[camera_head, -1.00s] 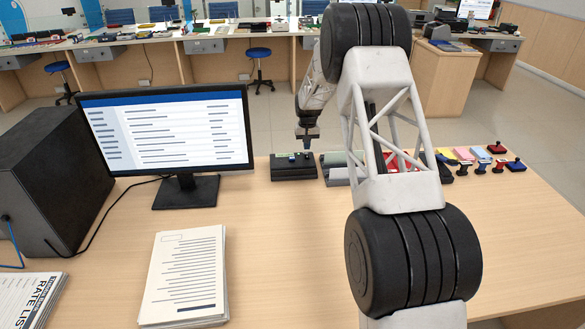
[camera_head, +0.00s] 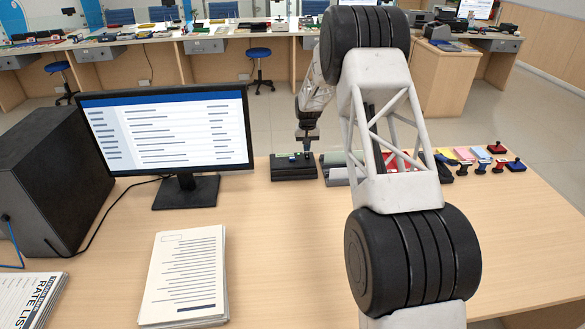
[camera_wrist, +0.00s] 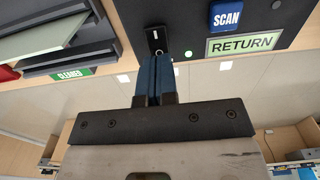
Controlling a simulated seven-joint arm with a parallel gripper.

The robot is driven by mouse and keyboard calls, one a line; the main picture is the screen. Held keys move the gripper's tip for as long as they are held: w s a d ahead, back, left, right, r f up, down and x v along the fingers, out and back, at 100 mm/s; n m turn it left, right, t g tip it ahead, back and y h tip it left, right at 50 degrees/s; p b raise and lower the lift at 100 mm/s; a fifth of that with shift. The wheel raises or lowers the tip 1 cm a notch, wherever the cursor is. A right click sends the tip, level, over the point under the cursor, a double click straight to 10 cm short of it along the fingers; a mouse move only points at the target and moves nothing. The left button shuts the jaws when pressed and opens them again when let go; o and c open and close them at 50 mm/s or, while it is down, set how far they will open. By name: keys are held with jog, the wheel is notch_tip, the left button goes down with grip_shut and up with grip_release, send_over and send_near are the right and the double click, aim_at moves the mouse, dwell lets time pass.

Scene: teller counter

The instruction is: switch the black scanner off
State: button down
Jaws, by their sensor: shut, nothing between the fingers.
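The black scanner (camera_head: 293,172) is a low dark box on the counter, right of the monitor. In the wrist view the scanner (camera_wrist: 178,14) fills the top, with a blue SCAN button (camera_wrist: 227,14), a pale RETURN label (camera_wrist: 243,44), a small lit green light (camera_wrist: 188,54) and a small black switch (camera_wrist: 156,38) with a white mark. My gripper (camera_wrist: 154,58) is shut and empty, its blue fingertips right at the switch's near edge. Whether they touch it I cannot tell. In the head view my gripper (camera_head: 306,150) is over the scanner's right part.
Document trays stand close right of the scanner; a green CLEARED label (camera_wrist: 71,73) shows on one. Several stamps (camera_head: 498,167) lie farther right. The monitor (camera_head: 168,132) stands left, with a paper stack (camera_head: 186,276) in front. The counter between paper and scanner is clear.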

jog(key=shift+f, duration=0.9)
dwell(0.8)
jog(key=shift+r, duration=3.5)
